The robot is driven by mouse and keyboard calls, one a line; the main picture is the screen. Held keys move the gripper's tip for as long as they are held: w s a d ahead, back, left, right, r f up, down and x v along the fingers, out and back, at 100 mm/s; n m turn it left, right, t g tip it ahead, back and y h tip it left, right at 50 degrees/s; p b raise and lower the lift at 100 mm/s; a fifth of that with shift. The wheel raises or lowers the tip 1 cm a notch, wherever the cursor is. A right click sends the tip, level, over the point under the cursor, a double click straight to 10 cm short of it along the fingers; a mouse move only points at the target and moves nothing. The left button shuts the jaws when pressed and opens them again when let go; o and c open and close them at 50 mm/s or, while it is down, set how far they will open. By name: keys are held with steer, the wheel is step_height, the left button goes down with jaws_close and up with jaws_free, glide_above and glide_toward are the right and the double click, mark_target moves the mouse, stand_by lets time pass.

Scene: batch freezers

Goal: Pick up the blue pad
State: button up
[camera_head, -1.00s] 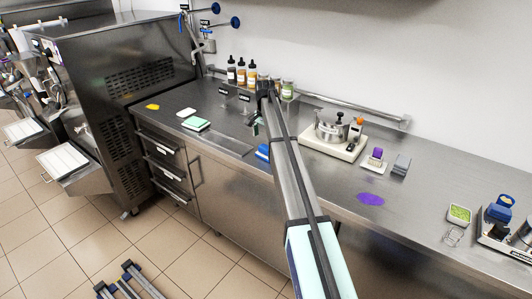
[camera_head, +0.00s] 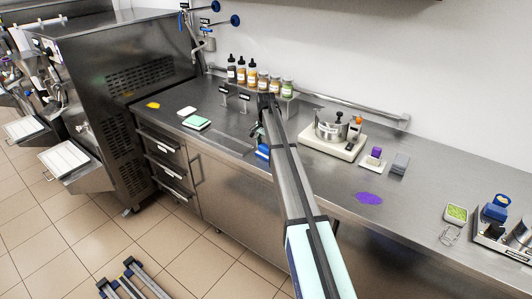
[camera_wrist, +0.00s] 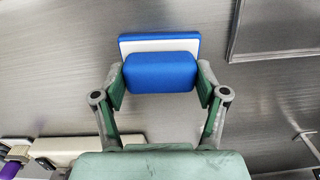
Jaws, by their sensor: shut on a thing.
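The blue pad (camera_wrist: 160,72) is a rounded blue block with a white layer and a blue layer behind it in the wrist view. My gripper (camera_wrist: 161,85) has its two green-lined fingers on either side of the block, shut on it. In the head view the blue pad (camera_head: 263,152) shows near the counter's front edge, partly hidden by my arm. My gripper (camera_head: 258,134) is small and dark there. I cannot tell whether the pad is clear of the counter.
A sunken panel (camera_head: 222,139) lies left of the pad. A green-and-white pad (camera_head: 197,123) lies farther left. Several bottles and jars (camera_head: 252,76) stand behind. A pot on a cream base (camera_head: 332,139) stands right, with a purple patch (camera_head: 368,198) beyond it.

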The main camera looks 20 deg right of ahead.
mark_target(266, 146)
step_height(266, 146, up, 20)
steer(key=b, duration=0.5)
stand_by(0.3)
steer(key=shift+o, duration=1)
steer(key=shift+c, duration=0.3)
